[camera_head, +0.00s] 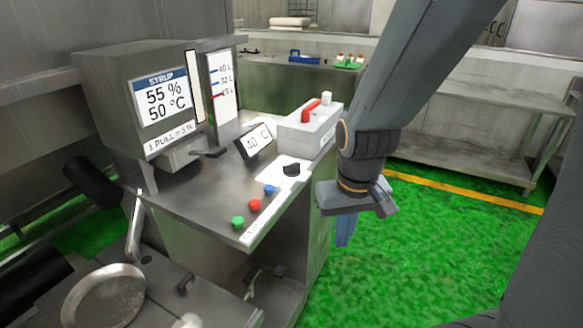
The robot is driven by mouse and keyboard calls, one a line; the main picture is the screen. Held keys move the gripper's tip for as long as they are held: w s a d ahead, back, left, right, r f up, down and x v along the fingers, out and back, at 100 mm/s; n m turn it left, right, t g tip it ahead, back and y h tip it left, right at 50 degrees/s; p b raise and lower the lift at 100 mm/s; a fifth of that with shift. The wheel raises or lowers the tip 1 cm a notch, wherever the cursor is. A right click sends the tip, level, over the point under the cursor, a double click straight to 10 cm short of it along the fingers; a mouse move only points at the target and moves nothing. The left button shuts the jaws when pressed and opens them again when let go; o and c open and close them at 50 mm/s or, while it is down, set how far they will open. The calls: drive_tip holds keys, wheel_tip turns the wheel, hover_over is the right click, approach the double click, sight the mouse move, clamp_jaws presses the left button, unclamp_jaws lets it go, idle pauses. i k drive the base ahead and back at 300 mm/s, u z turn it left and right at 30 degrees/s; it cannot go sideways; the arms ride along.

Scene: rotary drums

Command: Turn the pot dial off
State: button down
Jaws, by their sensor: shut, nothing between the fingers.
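A black dial (291,170) sits on a white plate on the steel counter (205,190), in front of a small sign reading 40 °C (257,140). It is the only dial-like knob I can make out, and its setting is too small to read. My gripper (345,232) hangs to the right of the counter edge, over the green floor, pointing down. It is apart from the dial, with its fingers shut and empty. My gripper body hides part of the floor behind it.
Green, red and blue buttons (254,204) line the counter front. A grey box with a red lever (311,110) stands behind the dial. A syrup display unit (160,95) stands at left. A round pan (103,297) is at lower left. Open green floor (430,240) lies at right.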

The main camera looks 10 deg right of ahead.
sight(293, 169)
drive_tip(key=k, duration=0.5)
drive_tip(key=z, duration=0.8)
drive_tip(key=i, duration=1.15)
drive_tip(key=u, duration=0.3)
